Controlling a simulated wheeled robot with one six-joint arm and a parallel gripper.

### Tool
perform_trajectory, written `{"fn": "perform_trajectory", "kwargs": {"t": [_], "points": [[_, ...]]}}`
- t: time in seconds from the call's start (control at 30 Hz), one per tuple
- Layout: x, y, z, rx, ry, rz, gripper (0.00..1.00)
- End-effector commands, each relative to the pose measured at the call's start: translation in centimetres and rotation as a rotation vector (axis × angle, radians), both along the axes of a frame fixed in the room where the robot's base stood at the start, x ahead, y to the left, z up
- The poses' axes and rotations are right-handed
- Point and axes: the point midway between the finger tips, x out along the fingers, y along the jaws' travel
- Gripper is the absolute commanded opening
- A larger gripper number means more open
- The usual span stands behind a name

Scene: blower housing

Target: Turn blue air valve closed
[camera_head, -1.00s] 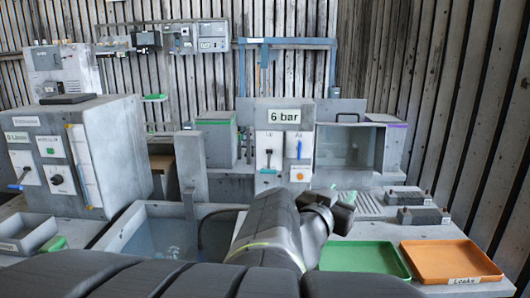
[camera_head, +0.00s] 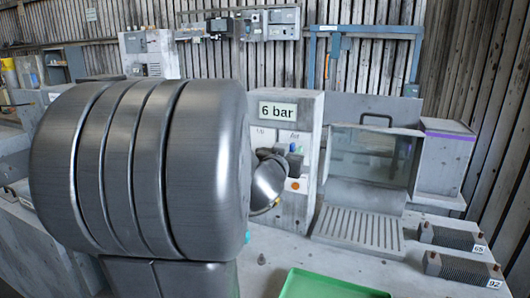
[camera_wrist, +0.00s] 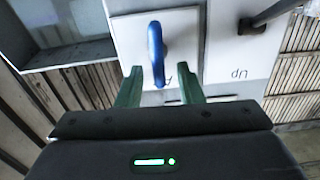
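The blue air valve lever (camera_wrist: 156,50) sits on a white plate (camera_wrist: 130,28) in the wrist view, its handle lengthwise up and down in the picture. My gripper (camera_wrist: 164,75) is open, with one green finger on each side of the lever's lower end. I see a gap on both sides; contact cannot be told. In the head view a small bit of blue (camera_head: 292,147) shows under the "Air" label on the grey panel (camera_head: 310,112). My arm and gripper hide most of the valve there.
A "6 bar" sign (camera_head: 278,110) tops the panel. A dark lever (camera_wrist: 246,25) stands beside the valve in the wrist view. Right of the panel are a glass-fronted box (camera_head: 368,150), a slatted grate (camera_head: 358,228) and finned blocks (camera_head: 452,238). A green tray (camera_head: 325,285) lies in front.

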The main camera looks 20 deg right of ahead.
Motion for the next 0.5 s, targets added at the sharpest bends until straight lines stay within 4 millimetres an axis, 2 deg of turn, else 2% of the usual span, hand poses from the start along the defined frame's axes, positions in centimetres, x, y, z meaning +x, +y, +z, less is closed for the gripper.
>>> {"fn": "perform_trajectory", "kwargs": {"t": [0.33, 0.37, 0.5], "points": [[0.29, -0.25, 0.02, 0.0, 0.0, 0.0, 0.34], [0.29, -0.25, 0.02, 0.0, 0.0, 0.0, 0.3], [0.29, -0.23, 0.01, 0.0, 0.0, 0.0, 0.02]]}}
